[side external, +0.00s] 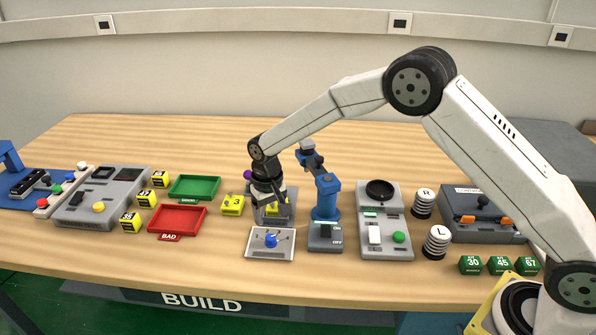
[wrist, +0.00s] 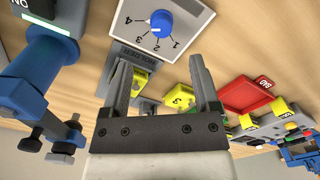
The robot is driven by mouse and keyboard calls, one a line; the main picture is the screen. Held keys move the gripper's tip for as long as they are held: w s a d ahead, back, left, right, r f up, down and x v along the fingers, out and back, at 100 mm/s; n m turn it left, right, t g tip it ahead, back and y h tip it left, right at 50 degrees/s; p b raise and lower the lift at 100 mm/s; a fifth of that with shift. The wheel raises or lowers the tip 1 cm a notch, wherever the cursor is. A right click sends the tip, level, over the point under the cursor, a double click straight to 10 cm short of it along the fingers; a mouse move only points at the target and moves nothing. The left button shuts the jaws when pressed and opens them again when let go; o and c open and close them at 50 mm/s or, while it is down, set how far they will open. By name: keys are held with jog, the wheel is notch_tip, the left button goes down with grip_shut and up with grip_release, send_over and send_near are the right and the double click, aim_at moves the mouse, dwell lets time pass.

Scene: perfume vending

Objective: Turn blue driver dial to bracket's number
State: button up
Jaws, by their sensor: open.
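The blue dial (side external: 271,240) sits on a pale panel in front of my arm.
The blue driver stand (side external: 326,200) rises close to the right of my gripper. A green tray (side external: 194,187) and a red BAD tray (side external: 177,219) lie to the left. A grey panel with a green button (side external: 385,249) stands farther right. The table behind is clear.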

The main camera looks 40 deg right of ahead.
aim_at(271, 237)
jog(key=shift+w+a+f, duration=0.1)
jog(key=shift+f, duration=0.15)
jog(key=shift+f, duration=3.75)
grip_shut()
